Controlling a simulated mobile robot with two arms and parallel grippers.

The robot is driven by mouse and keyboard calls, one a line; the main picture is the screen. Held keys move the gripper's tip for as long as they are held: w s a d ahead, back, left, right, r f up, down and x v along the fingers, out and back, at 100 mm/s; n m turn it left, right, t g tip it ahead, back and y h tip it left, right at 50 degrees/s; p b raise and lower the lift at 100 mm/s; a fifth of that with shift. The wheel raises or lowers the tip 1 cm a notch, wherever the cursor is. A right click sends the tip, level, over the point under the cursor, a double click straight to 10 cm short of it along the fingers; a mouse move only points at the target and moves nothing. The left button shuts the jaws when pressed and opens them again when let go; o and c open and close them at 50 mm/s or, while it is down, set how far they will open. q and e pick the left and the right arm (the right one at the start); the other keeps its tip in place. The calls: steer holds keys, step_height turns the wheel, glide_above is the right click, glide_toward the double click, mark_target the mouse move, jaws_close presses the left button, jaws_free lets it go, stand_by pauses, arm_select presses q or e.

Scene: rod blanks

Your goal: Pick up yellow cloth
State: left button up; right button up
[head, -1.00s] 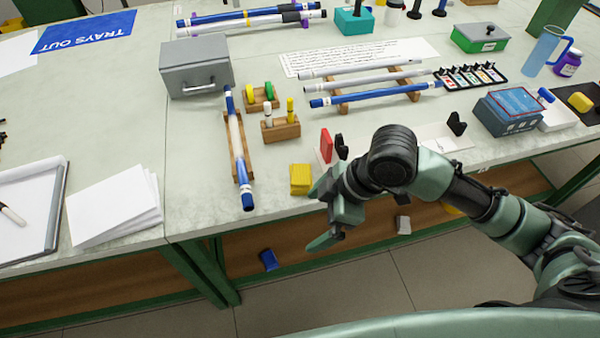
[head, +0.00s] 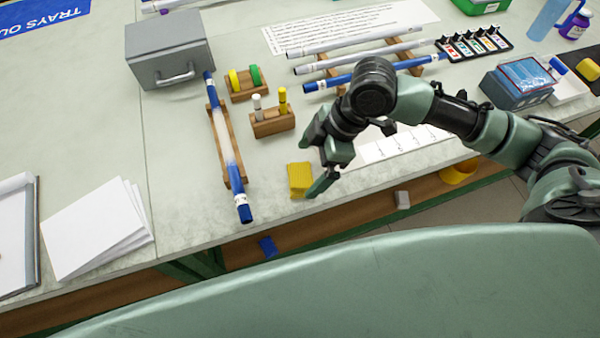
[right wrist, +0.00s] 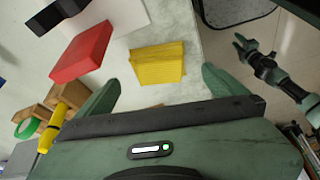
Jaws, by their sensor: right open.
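The yellow cloth (head: 300,179) is a small folded stack lying flat near the front edge of the bench. My right gripper (head: 313,162) is open and empty, close beside and above the cloth at its right in the head view. In the right wrist view, the cloth (right wrist: 157,64) lies ahead, between the lines of the two spread fingertips (right wrist: 158,82). I see no contact between them. My left gripper (right wrist: 248,46) shows small over the floor in the right wrist view; its jaw state is unclear. It is outside the head view.
A blue-ended rod (head: 228,150) rests in a wooden cradle left of the cloth. A wooden block with pegs (head: 271,122) stands behind it. A red block (right wrist: 82,52) is beside the gripper in the right wrist view. The bench front edge is close. Bare bench lies left of the cloth.

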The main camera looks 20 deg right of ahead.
mark_target(302, 174)
steer(key=x, duration=0.4)
steer(key=shift+d, duration=0.15)
steer(key=shift+f, duration=0.25)
steer(key=c, duration=1.3)
arm_select(q)
steer(key=shift+w+r, duration=0.2)
steer(key=shift+w, duration=0.2)
arm_select(e)
steer(key=shift+c, duration=0.3)
steer(key=shift+r, duration=0.1)
steer(key=shift+r, duration=0.2)
arm_select(q)
steer(key=shift+r+p, duration=0.5)
steer(key=shift+p, duration=0.15)
arm_select(e)
step_height(302, 174, up, 19)
steer(key=shift+r, duration=0.25)
